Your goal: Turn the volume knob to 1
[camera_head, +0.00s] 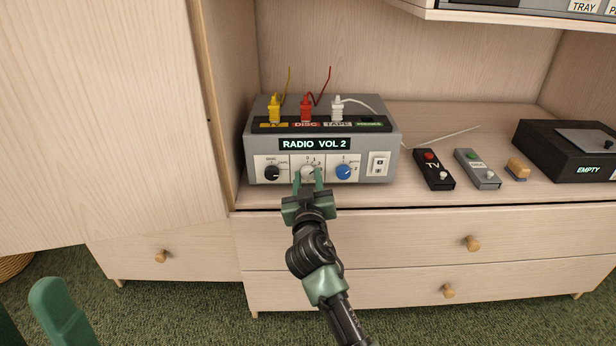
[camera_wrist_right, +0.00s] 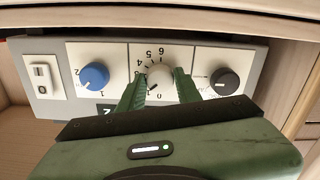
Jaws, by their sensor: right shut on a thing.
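The grey stereo box (camera_head: 390,146) stands on the cabinet top, and its display (camera_head: 315,144) reads "RADIO VOL 2". The white-grey volume knob (camera_head: 307,172) is in the middle of its front panel. It also shows in the right wrist view (camera_wrist_right: 159,74), upside down, with a number scale around it. My right gripper (camera_head: 308,177) is shut on this knob, one green finger on each side. Its fingers also show in the right wrist view (camera_wrist_right: 159,88). A green part of my left gripper (camera_head: 62,312) shows at the bottom left, cut off by the frame.
A black knob (camera_head: 272,173), a blue knob (camera_head: 343,172) and a white switch (camera_head: 379,164) flank the volume knob. Yellow, red and white plugs stand on top of the box. Two small remotes (camera_head: 433,168) and a black player (camera_head: 565,150) are to the right.

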